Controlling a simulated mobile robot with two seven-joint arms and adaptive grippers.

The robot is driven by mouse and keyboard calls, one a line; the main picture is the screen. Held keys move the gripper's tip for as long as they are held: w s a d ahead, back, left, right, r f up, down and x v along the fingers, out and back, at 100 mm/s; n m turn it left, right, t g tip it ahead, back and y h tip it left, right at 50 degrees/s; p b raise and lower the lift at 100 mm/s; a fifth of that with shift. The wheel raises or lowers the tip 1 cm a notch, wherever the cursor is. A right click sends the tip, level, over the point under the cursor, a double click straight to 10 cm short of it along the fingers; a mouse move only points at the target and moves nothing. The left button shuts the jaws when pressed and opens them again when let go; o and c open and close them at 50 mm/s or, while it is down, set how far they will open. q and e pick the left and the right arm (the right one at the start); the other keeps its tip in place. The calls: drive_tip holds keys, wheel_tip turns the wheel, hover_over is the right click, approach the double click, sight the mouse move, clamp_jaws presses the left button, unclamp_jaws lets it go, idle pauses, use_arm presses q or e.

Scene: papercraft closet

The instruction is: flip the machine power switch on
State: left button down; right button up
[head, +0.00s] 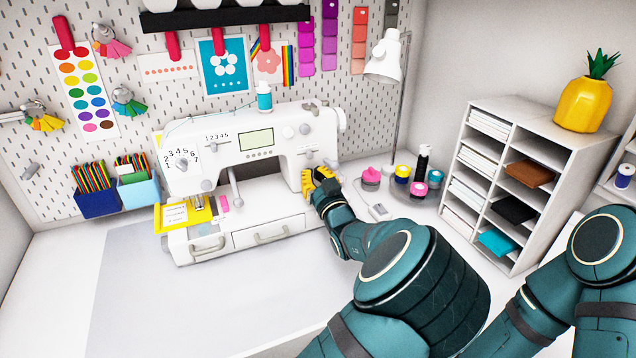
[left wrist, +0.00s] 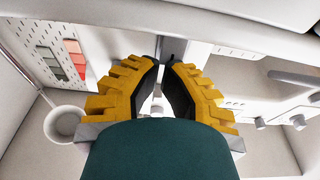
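The white sewing machine (head: 255,150) stands on the table against the pegboard. My left gripper (head: 314,180), with yellow fingers, is at the lower right end of the machine, in front of its right column. In the left wrist view its two fingertips (left wrist: 167,66) are close together, with a narrow gap between them. A small dark part (left wrist: 171,48) shows just beyond the tips. I cannot tell whether it is the power switch or whether the fingers touch it. The switch is not clearly seen in the head view. My right gripper is out of view.
Thread spools (head: 402,173) and a dark bottle (head: 422,162) stand right of the machine, close to my left arm. A white lamp (head: 385,62) rises behind them. A white shelf unit (head: 520,170) is at the right. The table's front left is clear.

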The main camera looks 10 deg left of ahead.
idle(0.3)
use_arm(q)
drive_tip(key=shift+w+a+r+g+h+p, duration=0.3)
drive_tip(key=shift+r+g+p, duration=0.15)
drive_tip(key=shift+p, duration=0.55)
drive_tip(key=shift+f, duration=0.35)
drive_tip(key=shift+d, duration=0.1)
drive_tip(key=shift+s, duration=0.1)
